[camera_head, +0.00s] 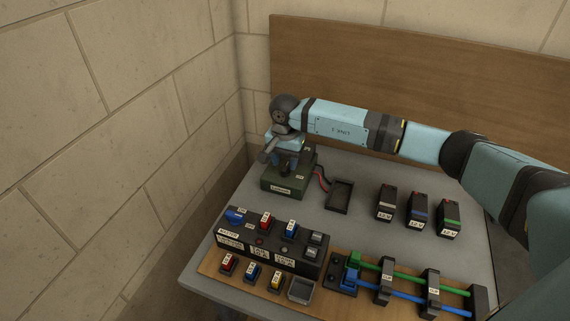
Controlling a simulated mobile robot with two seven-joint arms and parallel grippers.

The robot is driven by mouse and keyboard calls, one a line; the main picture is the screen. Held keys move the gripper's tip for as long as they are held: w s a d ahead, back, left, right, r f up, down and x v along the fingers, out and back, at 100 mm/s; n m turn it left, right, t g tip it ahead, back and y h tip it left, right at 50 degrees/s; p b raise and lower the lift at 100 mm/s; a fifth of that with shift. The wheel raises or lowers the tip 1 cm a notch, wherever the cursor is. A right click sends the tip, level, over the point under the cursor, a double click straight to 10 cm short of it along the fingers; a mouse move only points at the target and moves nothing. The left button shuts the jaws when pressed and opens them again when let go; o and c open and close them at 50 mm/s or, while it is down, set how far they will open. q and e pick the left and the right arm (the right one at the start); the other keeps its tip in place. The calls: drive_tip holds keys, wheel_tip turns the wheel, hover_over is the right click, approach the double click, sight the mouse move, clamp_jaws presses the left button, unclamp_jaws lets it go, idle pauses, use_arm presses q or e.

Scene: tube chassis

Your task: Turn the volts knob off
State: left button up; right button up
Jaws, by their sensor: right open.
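A dark green box (281,190) with a white front label stands at the far left of the grey table, with small labels on its top. The volts knob is not clearly visible; my right gripper and wrist cover much of the box top, where a dark part shows beneath them. My right arm reaches across from the right, and my right gripper (283,162) points down over the box top, open. I cannot tell whether its fingers are around a knob or touching it. My left gripper is not in view.
A black switch panel (262,259) with a blue knob (235,216) stands in front. A red cable runs to a black tray (340,196). Several battery-like blocks (386,203) stand to the right. Green and blue tubes (408,279) lie in front. Brick wall is at left.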

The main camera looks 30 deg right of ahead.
sight(286, 170)
drive_tip(key=shift+f, duration=1.2)
clamp_jaws()
